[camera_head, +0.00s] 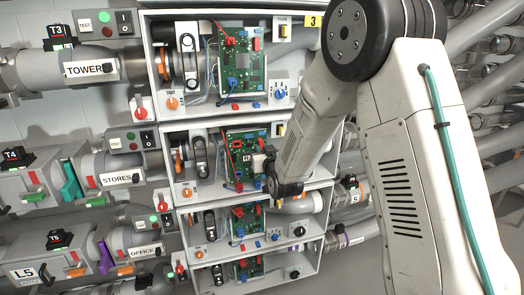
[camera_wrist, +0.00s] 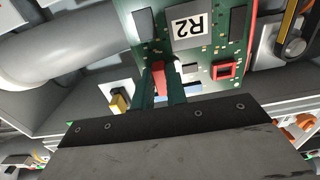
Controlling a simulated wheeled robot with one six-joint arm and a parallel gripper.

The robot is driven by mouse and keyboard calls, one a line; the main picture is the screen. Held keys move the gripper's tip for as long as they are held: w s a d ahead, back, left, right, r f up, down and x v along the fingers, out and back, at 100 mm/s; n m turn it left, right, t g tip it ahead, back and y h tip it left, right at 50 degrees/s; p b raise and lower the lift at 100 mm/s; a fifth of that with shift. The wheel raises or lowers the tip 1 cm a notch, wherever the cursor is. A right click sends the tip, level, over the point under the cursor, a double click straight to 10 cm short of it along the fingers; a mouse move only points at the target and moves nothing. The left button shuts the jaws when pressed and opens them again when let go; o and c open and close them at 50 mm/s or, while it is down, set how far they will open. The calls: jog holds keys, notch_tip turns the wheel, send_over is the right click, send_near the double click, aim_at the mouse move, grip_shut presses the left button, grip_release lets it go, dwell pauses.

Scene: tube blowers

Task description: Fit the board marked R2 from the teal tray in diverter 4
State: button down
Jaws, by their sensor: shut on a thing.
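The green board marked R2 (camera_wrist: 207,62) fills the top of the wrist view, with its white R2 label facing me. My gripper (camera_wrist: 162,84) is shut on a red part at the board's lower edge. In the head view the board (camera_head: 236,142) is at the second open box (camera_head: 186,128) from the top, and my gripper (camera_head: 269,172) reaches in from the right. I cannot tell whether the board touches its seat. My arm covers this box's right side, and no number shows on it. The teal tray is not identifiable.
The box above (camera_head: 150,35) carries a yellow 3 and holds a green board (camera_head: 240,62). Two boxes below hold smaller-looking boards (camera_head: 246,221). Tubes marked TOWER (camera_head: 90,69), STORES (camera_head: 118,179) and OFFICE (camera_head: 145,252) enter from the left. Grey pipes crowd the right.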

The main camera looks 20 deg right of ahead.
jog(key=shift+w, duration=2.15)
dwell(2.0)
jog(key=c, duration=1.3)
grip_release()
jog(key=shift+s, duration=0.15)
jog(key=s+f+g, duration=0.5)
jog(key=s, duration=0.4)
jog(key=s+f+g, duration=0.4)
jog(key=s+f, duration=0.1)
jog(key=s, duration=0.3)
jog(key=s+d+r+g, duration=0.1)
jog(key=s+r, duration=0.5)
jog(key=s, duration=0.6)
jog(key=s+d+r+g, duration=0.1)
jog(key=s+r+g, duration=0.3)
jog(key=s, duration=0.8)
jog(key=s+d+r+g, duration=0.1)
jog(key=s+r+g, duration=0.1)
jog(key=s+r, duration=0.6)
jog(key=shift+s+r+g, duration=0.15)
jog(key=shift+s+g, duration=0.15)
jog(key=shift+s, duration=1.65)
